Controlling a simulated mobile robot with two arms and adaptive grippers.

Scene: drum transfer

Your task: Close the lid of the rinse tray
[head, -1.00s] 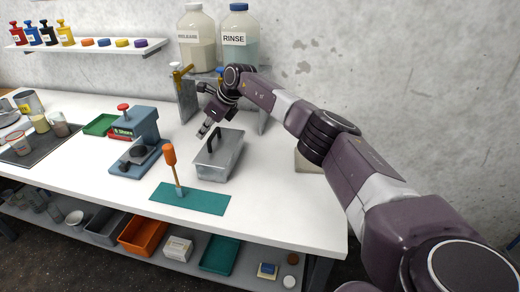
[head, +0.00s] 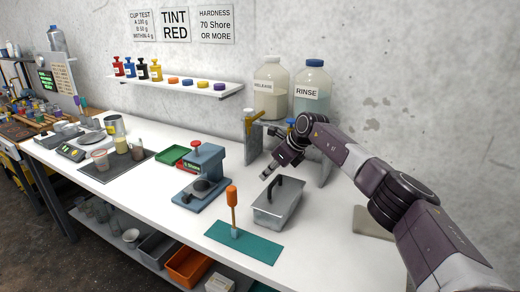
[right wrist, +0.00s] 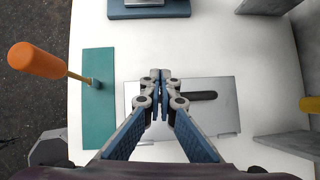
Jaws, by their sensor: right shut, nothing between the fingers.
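The rinse tray (head: 272,215) is a grey metal box on the white bench. Its lid (head: 291,199) has a dark bar handle (head: 284,186) and appears to lie flat over the box. In the right wrist view the lid (right wrist: 215,118) is a flat grey plate, and its handle (right wrist: 200,96) shows just right of the fingers. My right gripper (head: 265,176) is above the far left side of the tray, shut and empty. Its closed fingertips also show in the right wrist view (right wrist: 161,76). They partly hide the lid's left part. My left gripper is not in view.
A teal mat (head: 262,248) with an orange-handled tool (head: 232,200) lies in front of the tray. A blue press (head: 206,170) stands left. Behind is a grey stand (head: 324,168) bearing the release (head: 270,90) and rinse (head: 312,92) bottles.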

